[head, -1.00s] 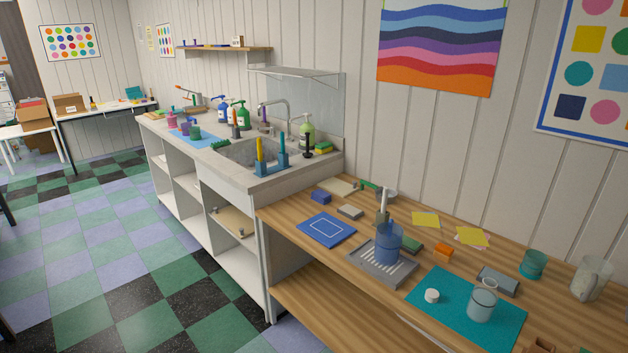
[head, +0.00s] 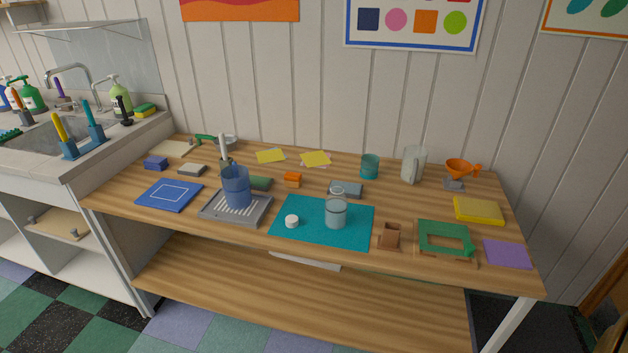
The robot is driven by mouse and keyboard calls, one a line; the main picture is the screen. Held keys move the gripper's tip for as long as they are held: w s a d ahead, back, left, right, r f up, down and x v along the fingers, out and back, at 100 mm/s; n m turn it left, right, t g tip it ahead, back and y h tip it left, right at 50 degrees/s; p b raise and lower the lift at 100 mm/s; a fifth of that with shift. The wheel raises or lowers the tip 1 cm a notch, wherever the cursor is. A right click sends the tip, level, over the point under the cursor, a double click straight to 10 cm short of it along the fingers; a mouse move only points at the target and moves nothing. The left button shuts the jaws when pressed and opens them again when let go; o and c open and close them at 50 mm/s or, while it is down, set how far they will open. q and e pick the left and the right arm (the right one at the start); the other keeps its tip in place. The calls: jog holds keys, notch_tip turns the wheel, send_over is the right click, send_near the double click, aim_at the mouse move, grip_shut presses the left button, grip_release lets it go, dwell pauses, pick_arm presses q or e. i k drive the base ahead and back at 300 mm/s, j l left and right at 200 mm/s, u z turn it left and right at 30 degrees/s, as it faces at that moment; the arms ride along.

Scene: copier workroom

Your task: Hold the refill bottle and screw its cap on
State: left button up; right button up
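A clear, pale bottle (head: 336,210) stands upright on a teal mat (head: 358,234) on the wooden table. Its neck is open at the top. A small white cap (head: 292,221) lies on the same mat, to the left of the bottle and apart from it. Neither of my grippers shows in the head view.
A grey tray (head: 222,215) holding a blue cup (head: 236,188) stands left of the mat. A brown block (head: 391,235) and green frame (head: 436,240) lie right. A pitcher (head: 413,164), teal cup (head: 369,166) and orange funnel (head: 461,168) stand behind. A sink (head: 50,138) is at left.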

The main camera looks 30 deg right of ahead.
aim_at(336, 203)
jog(key=z, duration=1.1)
